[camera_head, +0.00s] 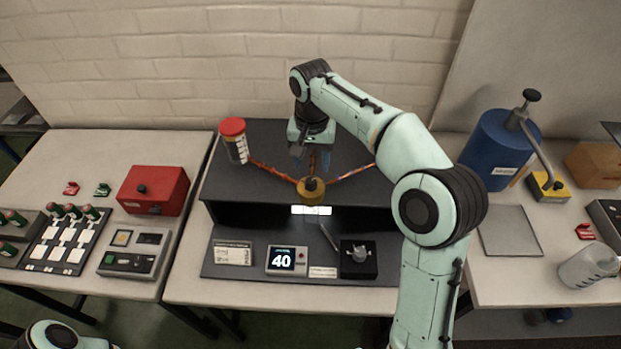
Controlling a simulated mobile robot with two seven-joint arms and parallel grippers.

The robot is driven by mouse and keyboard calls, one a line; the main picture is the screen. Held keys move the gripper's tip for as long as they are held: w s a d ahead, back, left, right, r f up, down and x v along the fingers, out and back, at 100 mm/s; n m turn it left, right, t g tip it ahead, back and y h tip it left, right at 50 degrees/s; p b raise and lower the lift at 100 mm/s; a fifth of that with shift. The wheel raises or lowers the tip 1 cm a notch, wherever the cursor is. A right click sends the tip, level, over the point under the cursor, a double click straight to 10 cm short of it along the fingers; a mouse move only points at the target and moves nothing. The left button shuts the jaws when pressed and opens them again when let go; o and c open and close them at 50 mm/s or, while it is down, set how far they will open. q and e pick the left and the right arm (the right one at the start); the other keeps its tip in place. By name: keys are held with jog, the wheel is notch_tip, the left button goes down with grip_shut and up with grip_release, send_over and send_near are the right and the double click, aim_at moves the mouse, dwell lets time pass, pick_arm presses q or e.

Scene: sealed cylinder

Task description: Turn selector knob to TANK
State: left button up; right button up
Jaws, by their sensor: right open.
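A dark knob (311,184) sits on a round brass-coloured body (319,196) at the front of the dark raised shelf. Orange-red hoses run to it from both sides. No TANK label is readable, and I cannot tell which way the knob points. My right gripper (312,158) is open and points down just behind and above the knob. The view does not show clearly whether it touches it. A red-capped cylinder (237,146) stands at the shelf's left, by the left hose. My left arm shows only at the bottom left; its gripper is out of view.
A blue tank (490,150) with a lever stands right. A red box (153,190) stands left. My right arm hides the shelf's right side.

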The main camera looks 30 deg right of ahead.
aim_at(311, 180)
notch_tip(311, 180, down, 7)
jog(key=shift+w+r+b, duration=0.1)
jog(key=shift+w+b, duration=0.05)
jog(key=shift+b, duration=0.35)
pick_arm(q)
jog(key=shift+s+f, duration=0.6)
jog(key=shift+f, duration=0.25)
pick_arm(e)
jog(key=c, duration=1.1)
jog(key=shift+o, duration=0.2)
